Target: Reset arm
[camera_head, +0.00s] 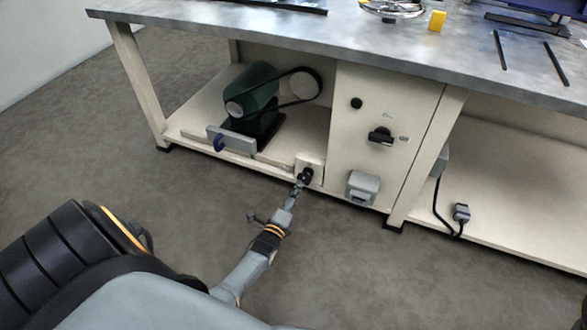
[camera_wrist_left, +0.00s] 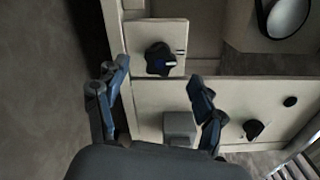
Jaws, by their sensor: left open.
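My left gripper (camera_head: 297,190) reaches toward the lower front of the workbench. In the left wrist view the gripper (camera_wrist_left: 160,83) is open, its two fingers apart with nothing held between them. A black lobed knob (camera_wrist_left: 160,60) on a small cream plate lies ahead, between the lines of the fingers. In the head view the knob (camera_head: 306,175) is at the arm's tip, partly covered by the gripper. I cannot tell whether the fingers touch it. My right gripper is not in view.
The workbench (camera_head: 300,38) has a grey top and cream cabinet. A green motor with a belt (camera_head: 257,95) sits on the lower shelf. A grey box (camera_head: 362,186), a black rotary switch (camera_head: 381,136) and a black button (camera_head: 356,103) are on the cabinet. The floor in front is clear.

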